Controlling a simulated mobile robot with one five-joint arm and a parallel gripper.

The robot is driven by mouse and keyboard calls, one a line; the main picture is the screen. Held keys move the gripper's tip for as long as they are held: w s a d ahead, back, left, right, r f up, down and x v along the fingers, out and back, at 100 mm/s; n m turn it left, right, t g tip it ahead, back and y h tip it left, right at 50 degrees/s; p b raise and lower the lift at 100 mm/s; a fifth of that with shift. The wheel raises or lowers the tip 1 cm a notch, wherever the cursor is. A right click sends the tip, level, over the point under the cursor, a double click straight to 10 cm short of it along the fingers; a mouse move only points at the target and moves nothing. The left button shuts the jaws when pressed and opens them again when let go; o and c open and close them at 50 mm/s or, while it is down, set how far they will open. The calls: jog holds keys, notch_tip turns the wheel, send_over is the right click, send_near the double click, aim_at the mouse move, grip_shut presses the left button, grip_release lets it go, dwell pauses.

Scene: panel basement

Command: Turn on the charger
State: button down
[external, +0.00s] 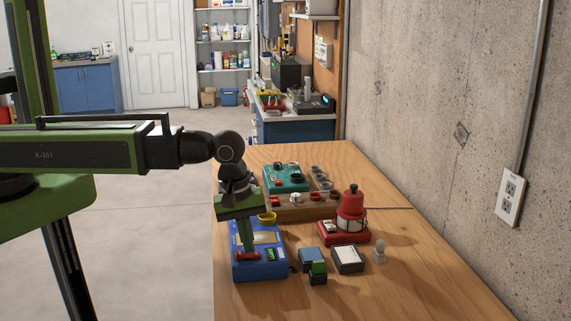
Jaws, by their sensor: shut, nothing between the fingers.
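A blue box-shaped device (274,268) sits at the near left of the wooden table, with a pale panel, a small green part and a yellow ring at its back; it may be the charger, but no label is readable. My gripper (247,252) points down over its left front part. Its green fingers are shut with nothing between them. A red piece (247,256) shows at the fingertips, on or just above the device; I cannot tell whether they touch. The fingers hide part of the device's top, and the switch's state cannot be read.
A red device (345,230) stands to the right. Behind are a teal device (285,178) and a wooden rack (310,208). A concrete wall (440,140) bounds the right side.

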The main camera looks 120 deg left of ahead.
aim_at(257, 253)
notch_tip(257, 253, up, 14)
jog(key=w+a+p, duration=0.1)
jog(key=p, duration=1.3)
jog(key=shift+w+a, duration=0.2)
